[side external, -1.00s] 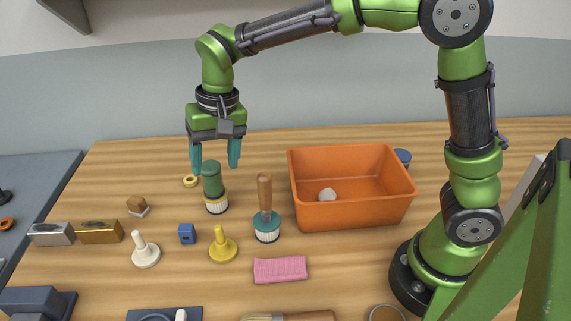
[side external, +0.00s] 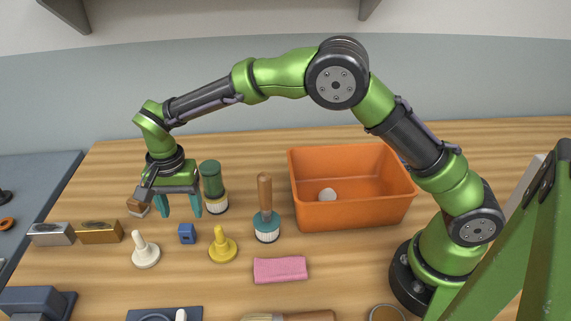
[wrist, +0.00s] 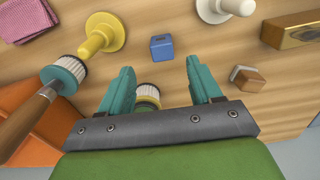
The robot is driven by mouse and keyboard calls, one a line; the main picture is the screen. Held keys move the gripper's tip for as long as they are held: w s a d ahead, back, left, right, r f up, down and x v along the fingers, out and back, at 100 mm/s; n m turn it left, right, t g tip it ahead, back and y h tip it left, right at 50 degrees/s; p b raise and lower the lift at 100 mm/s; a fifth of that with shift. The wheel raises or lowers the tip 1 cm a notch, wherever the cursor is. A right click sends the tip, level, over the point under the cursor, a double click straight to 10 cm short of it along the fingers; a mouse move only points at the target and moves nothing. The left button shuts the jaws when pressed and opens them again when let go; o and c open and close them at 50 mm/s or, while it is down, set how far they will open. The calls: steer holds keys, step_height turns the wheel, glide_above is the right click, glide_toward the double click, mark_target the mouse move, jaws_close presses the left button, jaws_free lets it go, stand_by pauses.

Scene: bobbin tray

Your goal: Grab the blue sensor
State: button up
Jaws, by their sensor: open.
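The blue sensor (side external: 187,234) is a small blue cube standing on the wooden table. It also shows in the wrist view (wrist: 161,47), beyond my fingertips and roughly centred between them. My gripper (side external: 181,212) is open, with two teal fingers pointing down. It hangs just above and behind the blue sensor in the side view, apart from it. In the wrist view the gap between the fingertips (wrist: 160,66) is empty, and nothing covers the sensor.
A yellow peg (side external: 222,246) and a white peg (side external: 145,252) stand on either side. A green-handled brush (side external: 212,182) is close by my gripper. A wood-handled brush (side external: 265,200), orange bin (side external: 345,214), brown block (wrist: 248,78) and gold block (side external: 100,233) lie around.

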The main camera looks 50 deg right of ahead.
mark_target(185, 227)
steer(key=shift+w+a+f, duration=0.1)
steer(key=shift+a+f, duration=0.05)
steer(key=shift+f, duration=3.45)
steer(key=shift+c, duration=0.3)
steer(key=c, duration=1)
